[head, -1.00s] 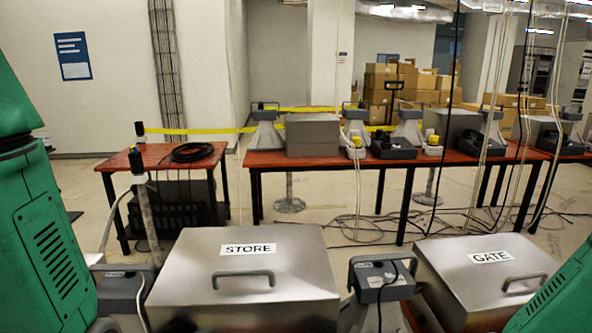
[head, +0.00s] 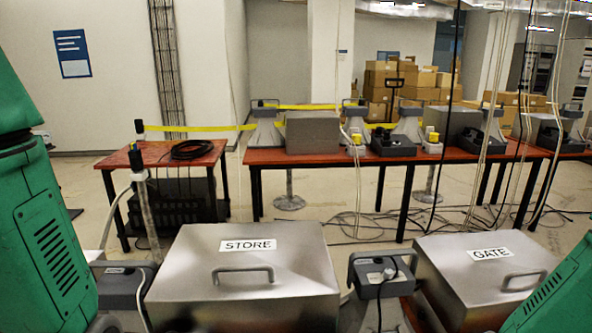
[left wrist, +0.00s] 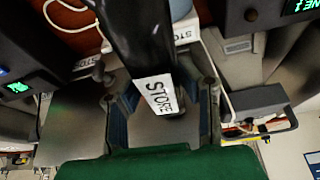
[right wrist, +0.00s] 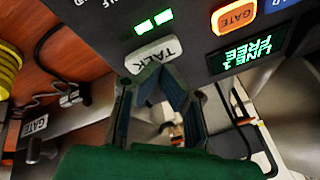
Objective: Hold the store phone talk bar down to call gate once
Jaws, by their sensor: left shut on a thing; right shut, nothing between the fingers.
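My left gripper (left wrist: 165,100) is shut on a black handset (left wrist: 128,35) with a white STORE label in the left wrist view. My right gripper (right wrist: 155,78) is shut and empty in the right wrist view. Its fingertips are at the pale TALK bar (right wrist: 151,55) on a dark phone panel; whether they press it I cannot tell. The panel has lit green lamps (right wrist: 153,22), an orange GATE button (right wrist: 236,16) and a green display (right wrist: 240,54) reading LINE 1 FREE. Neither gripper shows in the head view.
In the head view a metal box marked STORE (head: 240,285) and one marked GATE (head: 450,258) stand in front, with a grey unit (head: 380,275) between them. Red tables (head: 330,158) with equipment stand behind. Cables (head: 375,222) lie on the floor.

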